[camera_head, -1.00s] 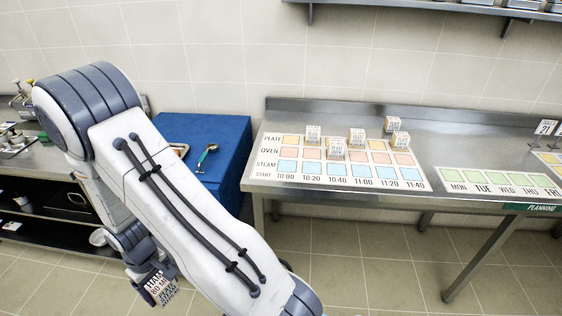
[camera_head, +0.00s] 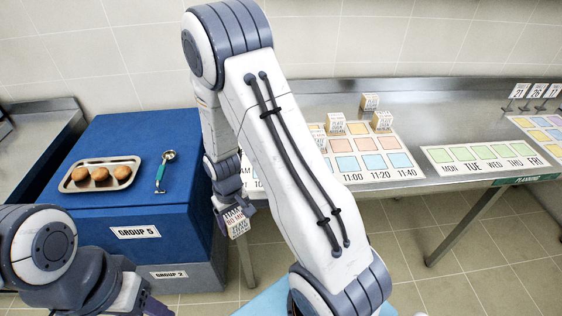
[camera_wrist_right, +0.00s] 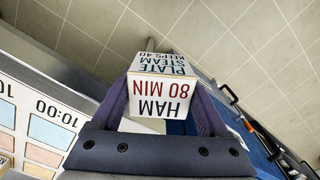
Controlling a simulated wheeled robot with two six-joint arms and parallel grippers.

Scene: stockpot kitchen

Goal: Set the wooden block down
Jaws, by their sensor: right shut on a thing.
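My right gripper (camera_head: 230,205) is shut on a wooden block (camera_head: 238,224) with printed paper faces. In the right wrist view the block (camera_wrist_right: 158,98) sits between the two purple fingers, its faces reading "HAM 80 MIN" and "PLATE STEAM". The block is in the air, in front of the steel table's left end. The timed planning board (camera_head: 373,161) lies on that table, its left part hidden by my right arm. Its edge also shows in the right wrist view (camera_wrist_right: 20,110). My left gripper (camera_head: 145,305) is at the bottom left, mostly cut off.
Several similar blocks (camera_head: 336,124) stand on or behind the board. A weekday sheet (camera_head: 482,157) lies to its right. Bare steel shows between board and weekday sheet.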

